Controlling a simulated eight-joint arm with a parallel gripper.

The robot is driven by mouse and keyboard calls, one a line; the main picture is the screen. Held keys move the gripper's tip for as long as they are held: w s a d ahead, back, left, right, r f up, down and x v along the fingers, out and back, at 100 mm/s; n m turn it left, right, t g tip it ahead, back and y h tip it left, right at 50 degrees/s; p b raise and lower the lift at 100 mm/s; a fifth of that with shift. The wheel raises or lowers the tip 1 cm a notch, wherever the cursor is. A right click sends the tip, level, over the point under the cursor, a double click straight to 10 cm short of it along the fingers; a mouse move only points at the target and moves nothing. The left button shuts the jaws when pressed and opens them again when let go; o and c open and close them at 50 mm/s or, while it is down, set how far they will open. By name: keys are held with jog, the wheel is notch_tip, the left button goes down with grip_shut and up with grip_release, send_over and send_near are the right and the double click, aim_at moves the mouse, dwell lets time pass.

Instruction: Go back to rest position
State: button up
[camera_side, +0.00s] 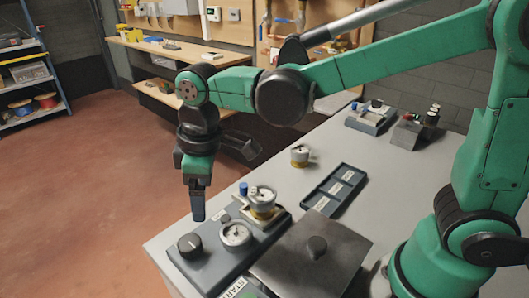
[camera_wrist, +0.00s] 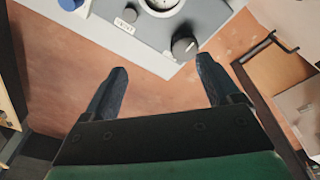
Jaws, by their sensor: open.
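My gripper (camera_side: 197,203) hangs pointing down beside the left edge of the grey test panel, above its height or level with it; the exact gap is hard to tell. In the wrist view my gripper (camera_wrist: 160,85) shows two dark fingers spread wide with nothing between them. The panel (camera_side: 212,262) carries a black knob (camera_side: 190,246), a round gauge (camera_side: 236,233) and a brass-bodied gauge (camera_side: 262,200). The black knob also shows in the wrist view (camera_wrist: 184,44), beyond the fingertips.
A dark compartment tray (camera_side: 336,190), a small gauge (camera_side: 300,155) and a metal plate with a knob (camera_side: 312,252) are on the grey table (camera_side: 395,180). Small devices (camera_side: 371,117) stand at the back. A wooden workbench (camera_side: 190,62) and shelf rack (camera_side: 30,70) are beyond open floor.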

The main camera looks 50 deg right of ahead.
jog(key=s+d+m+t, duration=0.2)
jog(key=d+m+t, duration=0.1)
jog(key=d, duration=0.3)
jog(key=s+d+r+m+t, duration=0.1)
jog(key=s+d+m+t, duration=0.2)
jog(key=d+m, duration=0.3)
jog(key=shift+s+d+r+h, duration=0.25)
jog(key=shift+d+h, duration=0.05)
jog(key=shift+d, duration=0.15)
